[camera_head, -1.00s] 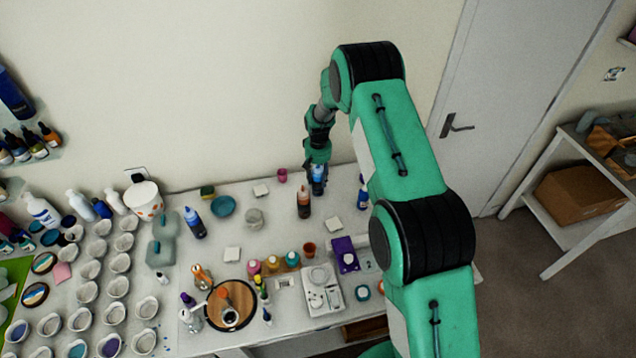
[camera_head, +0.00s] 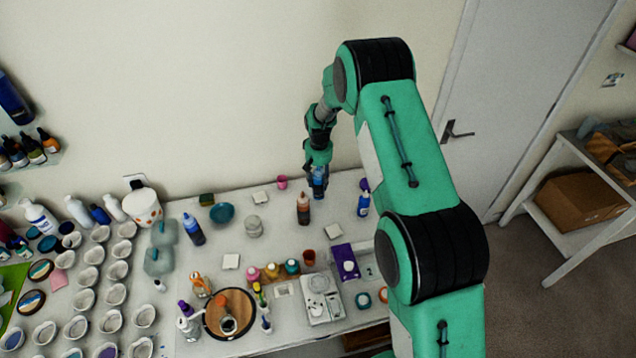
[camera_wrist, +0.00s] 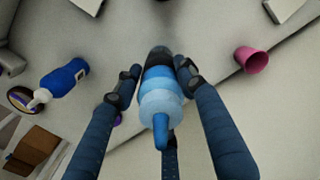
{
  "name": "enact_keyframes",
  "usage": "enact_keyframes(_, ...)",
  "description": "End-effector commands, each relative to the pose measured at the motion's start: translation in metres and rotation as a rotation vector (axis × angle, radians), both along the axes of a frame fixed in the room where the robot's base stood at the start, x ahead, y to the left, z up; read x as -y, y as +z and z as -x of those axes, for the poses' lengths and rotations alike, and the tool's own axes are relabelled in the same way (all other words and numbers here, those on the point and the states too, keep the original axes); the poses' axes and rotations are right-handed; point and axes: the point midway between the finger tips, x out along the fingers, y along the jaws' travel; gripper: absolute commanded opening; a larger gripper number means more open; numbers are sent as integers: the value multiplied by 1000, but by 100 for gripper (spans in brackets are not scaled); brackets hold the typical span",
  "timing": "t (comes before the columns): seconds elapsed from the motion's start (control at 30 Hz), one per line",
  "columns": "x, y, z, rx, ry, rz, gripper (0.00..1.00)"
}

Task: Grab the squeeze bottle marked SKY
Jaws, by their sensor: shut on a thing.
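A squeeze bottle (camera_wrist: 162,100) in banded light and mid blue, with a blue nozzle, stands between my fingers in the wrist view. Its nozzle points toward the camera. My gripper (camera_wrist: 157,78) is shut on it, with a finger on each side. In the head view my gripper (camera_head: 318,164) reaches down at the back of the table, with the blue bottle (camera_head: 319,183) below and between its fingers. No SKY marking is readable on it. My fingers hide part of the bottle, and I cannot tell whether its base touches the table.
A pink cup (camera_head: 282,182) stands close by on the left. A dark bottle with red-orange (camera_head: 303,208) stands in front, and a blue bottle (camera_head: 364,203) to the right. Another blue bottle (camera_head: 194,231) is farther left. Cups and jars crowd the left table.

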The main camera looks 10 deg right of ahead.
Motion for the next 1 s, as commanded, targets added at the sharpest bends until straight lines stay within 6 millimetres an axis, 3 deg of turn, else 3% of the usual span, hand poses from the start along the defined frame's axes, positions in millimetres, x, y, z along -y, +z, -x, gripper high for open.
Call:
enact_keyframes(0.7,-1,11,114,1,0,0,7)
enact_keyframes(1.0,-1,14,140,2,0,0,7)
